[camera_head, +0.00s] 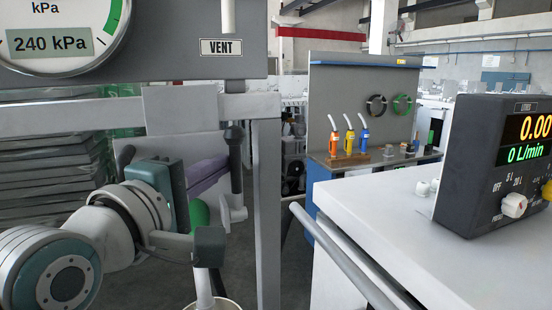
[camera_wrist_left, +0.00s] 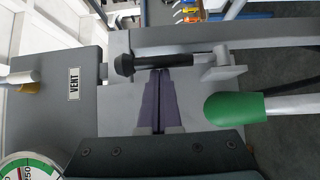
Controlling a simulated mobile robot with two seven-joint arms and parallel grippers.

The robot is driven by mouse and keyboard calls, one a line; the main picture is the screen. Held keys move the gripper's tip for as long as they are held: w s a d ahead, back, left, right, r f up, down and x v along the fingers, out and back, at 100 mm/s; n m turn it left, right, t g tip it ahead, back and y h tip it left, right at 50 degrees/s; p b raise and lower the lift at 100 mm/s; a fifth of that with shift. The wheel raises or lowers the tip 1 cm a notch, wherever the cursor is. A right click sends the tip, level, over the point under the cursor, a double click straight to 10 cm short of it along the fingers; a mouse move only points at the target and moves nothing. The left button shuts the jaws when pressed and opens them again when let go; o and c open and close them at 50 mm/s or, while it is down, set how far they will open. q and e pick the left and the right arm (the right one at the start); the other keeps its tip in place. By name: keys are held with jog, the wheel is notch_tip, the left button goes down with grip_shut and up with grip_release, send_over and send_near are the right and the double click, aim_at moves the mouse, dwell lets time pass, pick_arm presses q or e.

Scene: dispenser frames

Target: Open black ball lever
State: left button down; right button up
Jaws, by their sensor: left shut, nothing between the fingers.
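The black ball lever (camera_head: 236,165) hangs upright below the VENT label, with its rounded black knob at the top. In the left wrist view the black lever (camera_wrist_left: 170,61) lies across the picture, knob to the left. My left gripper (camera_head: 225,161) has purple fingers and comes in from the left. In the wrist view its fingertips (camera_wrist_left: 158,72) are together and empty, right at the lever's near side. I cannot tell whether they touch it. My right gripper is not in view.
A green handle (camera_wrist_left: 235,108) sits beside my left gripper and also shows in the head view (camera_head: 198,216). A grey frame post (camera_head: 267,210) stands right of the lever. A pressure gauge (camera_head: 60,30) reads 240 kPa. A white cabinet (camera_head: 400,215) carries a 0 L/min meter (camera_head: 497,165).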

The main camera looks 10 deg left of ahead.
pick_arm(q)
jog(key=shift+w, duration=0.55)
